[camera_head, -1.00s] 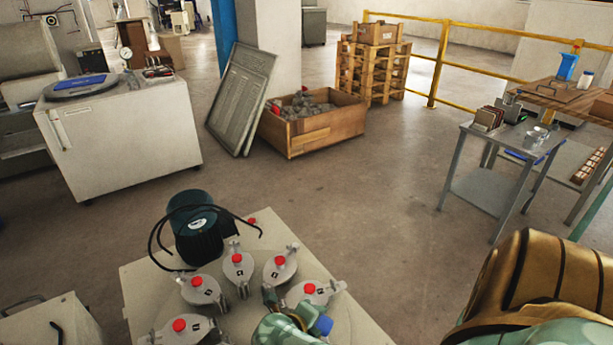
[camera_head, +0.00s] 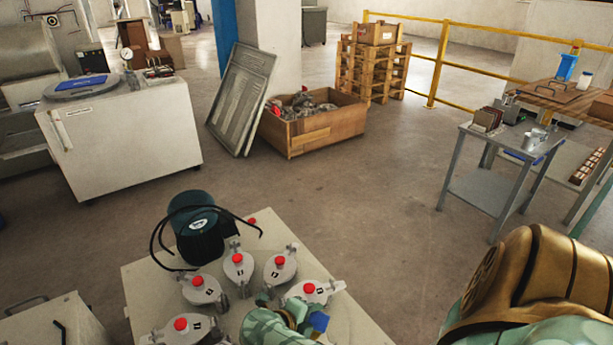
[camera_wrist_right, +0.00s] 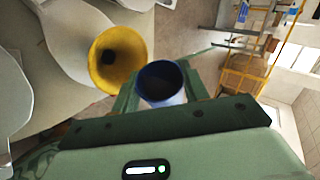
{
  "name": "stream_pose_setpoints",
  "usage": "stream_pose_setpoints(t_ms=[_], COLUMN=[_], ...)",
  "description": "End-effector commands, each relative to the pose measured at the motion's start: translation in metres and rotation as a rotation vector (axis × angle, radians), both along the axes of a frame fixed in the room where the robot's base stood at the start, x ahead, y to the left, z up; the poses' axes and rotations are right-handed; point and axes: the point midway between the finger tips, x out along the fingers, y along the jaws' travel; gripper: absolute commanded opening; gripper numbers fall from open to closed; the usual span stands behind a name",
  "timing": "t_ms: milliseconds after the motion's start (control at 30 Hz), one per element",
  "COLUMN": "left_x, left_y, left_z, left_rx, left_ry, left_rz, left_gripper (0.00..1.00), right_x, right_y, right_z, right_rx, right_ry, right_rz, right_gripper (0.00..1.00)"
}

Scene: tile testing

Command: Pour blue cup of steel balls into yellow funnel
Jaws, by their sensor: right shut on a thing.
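A blue cup (camera_wrist_right: 160,84) is held between the fingers of my right gripper (camera_wrist_right: 160,92), seen in the right wrist view. Its dark mouth shows, but I cannot make out steel balls inside. The yellow funnel (camera_wrist_right: 118,60) is just left of the cup in that view, its wide mouth and dark centre hole visible. The two lie close together in the picture; I cannot tell whether they touch. In the head view my right gripper (camera_head: 288,313) is over the front machine, with a patch of the blue cup (camera_head: 319,321) showing. The funnel is hidden there. My left gripper is not in view.
The pale machine top (camera_head: 143,290) carries several grey lidded pots (camera_head: 238,267) with red knobs and a dark green motor (camera_head: 197,228) with a black cable. A grey trolley (camera_head: 490,190) stands at right. The floor between is clear.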

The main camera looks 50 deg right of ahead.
Motion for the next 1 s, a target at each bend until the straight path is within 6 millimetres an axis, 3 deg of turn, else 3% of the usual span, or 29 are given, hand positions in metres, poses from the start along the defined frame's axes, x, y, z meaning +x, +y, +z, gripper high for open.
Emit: stream_pose_setpoints(t_ms=[1000], left_x=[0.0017], left_y=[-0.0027], left_z=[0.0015], left_rx=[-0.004], left_ry=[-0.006], left_rz=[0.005], left_gripper=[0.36], right_x=[0.0023], right_y=[0.0001], right_z=[0.0013], right_rx=[-0.025], right_ry=[0.106], right_rz=[0.001], right_gripper=[0.17])
